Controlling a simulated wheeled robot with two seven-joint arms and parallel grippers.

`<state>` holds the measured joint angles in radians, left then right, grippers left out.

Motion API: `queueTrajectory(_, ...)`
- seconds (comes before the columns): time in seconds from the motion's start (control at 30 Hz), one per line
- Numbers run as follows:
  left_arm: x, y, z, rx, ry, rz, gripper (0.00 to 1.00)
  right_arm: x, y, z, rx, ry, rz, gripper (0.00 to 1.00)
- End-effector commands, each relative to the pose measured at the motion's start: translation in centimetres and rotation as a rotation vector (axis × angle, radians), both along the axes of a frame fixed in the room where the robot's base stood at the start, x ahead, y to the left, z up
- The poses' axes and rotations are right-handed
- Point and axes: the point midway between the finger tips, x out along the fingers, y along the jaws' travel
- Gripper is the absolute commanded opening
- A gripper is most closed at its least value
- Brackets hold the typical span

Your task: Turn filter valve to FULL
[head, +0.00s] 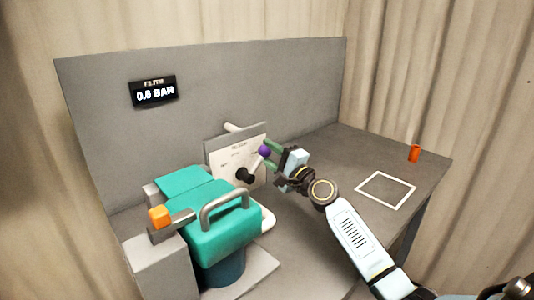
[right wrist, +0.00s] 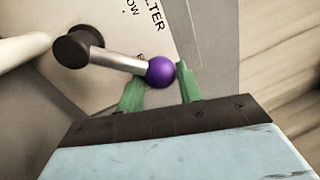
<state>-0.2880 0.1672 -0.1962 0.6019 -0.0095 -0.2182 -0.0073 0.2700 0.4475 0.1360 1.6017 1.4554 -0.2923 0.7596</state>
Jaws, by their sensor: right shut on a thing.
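The filter valve is on a pale panel (head: 228,160) and has a dark hub (head: 245,175), a metal lever and a purple ball knob (head: 264,151). In the head view the lever points up and to the right from the hub. My right gripper (head: 270,152) is at the knob, with its green fingers shut on it. In the right wrist view the knob (right wrist: 161,71) sits between the green fingertips, at the end of the lever (right wrist: 117,60). The panel's lettering is only partly legible. My left gripper is not in view.
A teal machine with a grey handle (head: 225,205) stands left of the valve. An orange block (head: 160,216) sits beside it. A display (head: 154,92) on the back wall reads 0.8 or 0.6 BAR. A white square outline (head: 386,190) and an orange cup (head: 414,153) are at right.

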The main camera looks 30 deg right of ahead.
Motion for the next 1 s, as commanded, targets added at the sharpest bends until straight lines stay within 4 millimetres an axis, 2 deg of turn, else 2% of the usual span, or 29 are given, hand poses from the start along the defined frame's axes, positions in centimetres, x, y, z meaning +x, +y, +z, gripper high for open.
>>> queueTrajectory(0.03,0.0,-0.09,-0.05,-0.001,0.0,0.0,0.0,0.01,0.65,-0.63,0.018,0.014,0.018,0.0)
queueTrajectory(0.63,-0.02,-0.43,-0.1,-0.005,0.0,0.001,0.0,0.04,0.42,-0.77,0.056,0.018,0.018,0.0)
queueTrajectory(0.67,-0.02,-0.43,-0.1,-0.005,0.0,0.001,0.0,0.04,0.42,-0.77,0.056,0.018,0.018,0.38)
queueTrajectory(0.7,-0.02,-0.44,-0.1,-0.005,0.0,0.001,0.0,0.05,0.42,-0.76,0.055,0.017,0.018,0.44)
queueTrajectory(0.8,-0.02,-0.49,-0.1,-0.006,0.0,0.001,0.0,0.05,0.3,-0.66,0.053,0.015,0.014,0.56)
queueTrajectory(1.0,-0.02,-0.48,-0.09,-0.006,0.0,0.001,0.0,0.05,0.08,-0.45,0.049,0.011,0.01,0.56)
